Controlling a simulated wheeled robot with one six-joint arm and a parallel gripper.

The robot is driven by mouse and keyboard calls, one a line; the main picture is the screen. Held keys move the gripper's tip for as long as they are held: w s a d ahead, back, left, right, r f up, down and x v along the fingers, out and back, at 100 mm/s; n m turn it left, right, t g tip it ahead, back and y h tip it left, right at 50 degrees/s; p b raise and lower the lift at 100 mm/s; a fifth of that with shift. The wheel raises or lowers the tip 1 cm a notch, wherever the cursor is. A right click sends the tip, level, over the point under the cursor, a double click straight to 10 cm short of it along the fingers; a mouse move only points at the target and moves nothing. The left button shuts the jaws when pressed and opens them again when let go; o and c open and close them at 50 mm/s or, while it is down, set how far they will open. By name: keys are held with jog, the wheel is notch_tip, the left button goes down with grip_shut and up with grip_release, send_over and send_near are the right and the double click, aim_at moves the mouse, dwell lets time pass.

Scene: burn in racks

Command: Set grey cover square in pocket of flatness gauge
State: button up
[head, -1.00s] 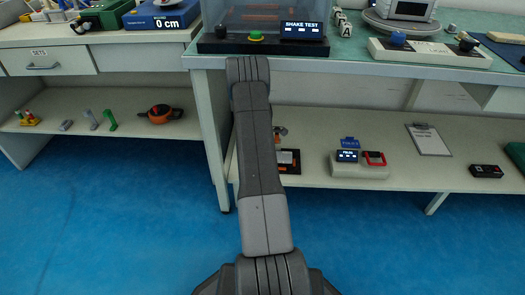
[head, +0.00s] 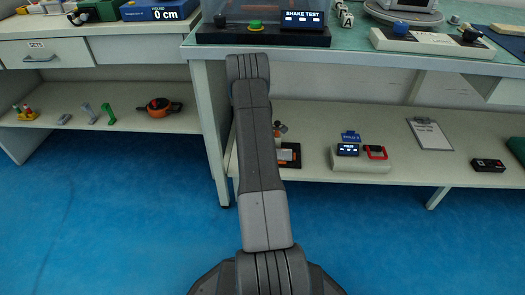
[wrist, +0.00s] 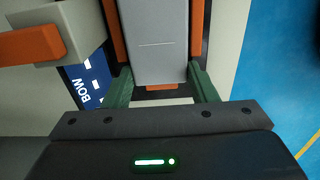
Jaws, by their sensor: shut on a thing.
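The grey cover (wrist: 157,40) is a flat grey plate with a thin light line across it, in the wrist view. My gripper (wrist: 162,78) has its green fingers shut on the cover's two sides. The cover is over the flatness gauge, between orange strips (wrist: 198,30) on its left and right. Another orange piece and a dark strip show below its near edge. I cannot tell whether it touches the pocket floor. In the head view, part of the gauge (head: 289,155) shows on the lower shelf; my arm hides the gripper and cover.
In the wrist view, a grey post with an orange bar (wrist: 30,44) and a blue BOW display (wrist: 88,80) stand close on the left. In the head view, a white unit with a small display (head: 361,164) and a clipboard (head: 429,134) are to the right. The bench top overhangs the shelf.

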jog(key=shift+f, duration=0.15)
dwell(0.5)
jog(key=o, duration=1.1)
jog(key=shift+o, duration=0.2)
notch_tip(320, 180, up, 12)
jog(key=p, duration=0.4)
